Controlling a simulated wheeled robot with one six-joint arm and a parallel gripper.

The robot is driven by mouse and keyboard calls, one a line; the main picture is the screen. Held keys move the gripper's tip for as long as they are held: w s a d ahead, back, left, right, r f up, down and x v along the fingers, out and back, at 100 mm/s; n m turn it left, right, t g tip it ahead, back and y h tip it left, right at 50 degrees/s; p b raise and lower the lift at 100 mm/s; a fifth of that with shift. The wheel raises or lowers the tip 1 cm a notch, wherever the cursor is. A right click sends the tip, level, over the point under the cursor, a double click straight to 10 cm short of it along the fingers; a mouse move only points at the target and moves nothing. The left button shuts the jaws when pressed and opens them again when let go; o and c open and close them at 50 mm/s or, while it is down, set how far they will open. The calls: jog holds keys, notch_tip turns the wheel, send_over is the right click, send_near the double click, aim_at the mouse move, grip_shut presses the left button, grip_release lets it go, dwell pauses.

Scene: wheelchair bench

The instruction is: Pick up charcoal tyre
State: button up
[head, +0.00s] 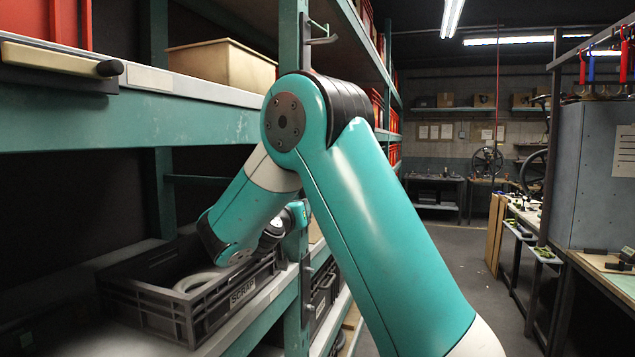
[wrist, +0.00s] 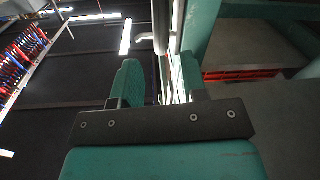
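I cannot make out a charcoal tyre for certain in either view. In the head view a pale grey ring, perhaps a tyre (head: 200,281), lies in a dark grey crate (head: 165,310) labelled SCRAP on the lower shelf at left. My arm reaches across to the shelf, and its wrist end is above and beside the crate's right end. The fingers are hidden there by my arm. In the wrist view my gripper (wrist: 158,80) shows two fingers with a gap between them. It is open, and I see nothing held.
A green shelf upright (head: 297,190) stands close to my wrist. A beige bin (head: 222,66) sits on the shelf above the crate. Spoked wheels (head: 487,161) stand at the far back. A workbench (head: 590,270) is on the right, with clear floor (head: 450,255) between.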

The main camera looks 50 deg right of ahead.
jog(key=p+x, duration=1)
jog(key=x, duration=0.6)
jog(key=shift+d+r, duration=0.1)
jog(key=shift+d, duration=0.25)
jog(key=c, duration=0.6)
